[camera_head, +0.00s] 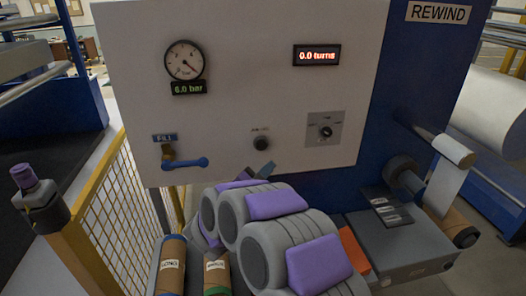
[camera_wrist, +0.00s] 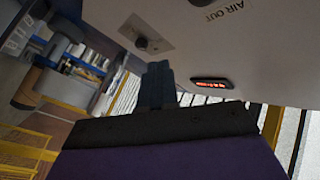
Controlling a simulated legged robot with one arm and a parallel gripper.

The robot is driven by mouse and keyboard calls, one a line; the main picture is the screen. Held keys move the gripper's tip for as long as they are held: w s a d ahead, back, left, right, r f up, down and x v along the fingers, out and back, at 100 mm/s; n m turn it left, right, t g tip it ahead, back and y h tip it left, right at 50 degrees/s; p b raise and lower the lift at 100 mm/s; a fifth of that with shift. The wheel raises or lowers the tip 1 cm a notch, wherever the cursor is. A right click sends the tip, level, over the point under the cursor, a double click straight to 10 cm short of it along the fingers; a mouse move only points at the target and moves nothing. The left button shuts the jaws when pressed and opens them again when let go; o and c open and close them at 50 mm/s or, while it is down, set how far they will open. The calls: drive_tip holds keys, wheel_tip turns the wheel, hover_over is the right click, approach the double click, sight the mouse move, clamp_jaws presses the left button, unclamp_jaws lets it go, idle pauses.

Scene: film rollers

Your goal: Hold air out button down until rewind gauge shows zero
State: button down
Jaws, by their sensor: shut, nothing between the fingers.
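The air out button (camera_head: 261,143) is a dark round knob low on the pale panel, under a small blurred label.
A red display (camera_head: 317,55) reads 0.0 turns, with a rotary knob (camera_head: 325,131) below it. A FILL valve with a blue lever (camera_head: 184,163) projects at lower left. A yellow mesh guard (camera_head: 115,215) stands left. A roller (camera_head: 448,150) projects right.

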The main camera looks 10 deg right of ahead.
sight(262, 145)
drive_tip(key=w+p, duration=0.3)
drive_tip(key=w, duration=0.5)
drive_tip(key=shift+w, duration=0.15)
idle(0.8)
drive_tip(key=shift+a, duration=0.1)
idle(0.6)
drive_tip(key=shift+a, duration=0.35)
drive_tip(key=shift+d, duration=0.2)
idle(0.3)
